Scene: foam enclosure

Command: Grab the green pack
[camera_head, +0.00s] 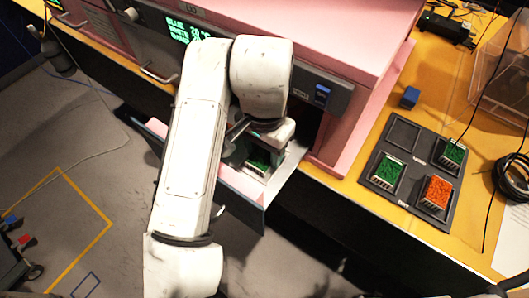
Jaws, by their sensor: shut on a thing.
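A green pack (257,168) with a pale casing shows at the open drawer (240,188) of the pink enclosure. My gripper (258,149) is directly above it and shut on it. The wrist and arm hide the fingertips and much of the pack, so I cannot tell whether the pack touches the drawer floor. Two other green packs sit in the dark tray on the yellow table, one at the front left (388,170) and one at the back right (453,153).
The dark tray (408,206) also holds an orange pack (437,192) and has one empty slot at its back left (402,135). A small blue block (410,97) lies behind it. A clear bin (500,70) and black cables (511,175) are at the right.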

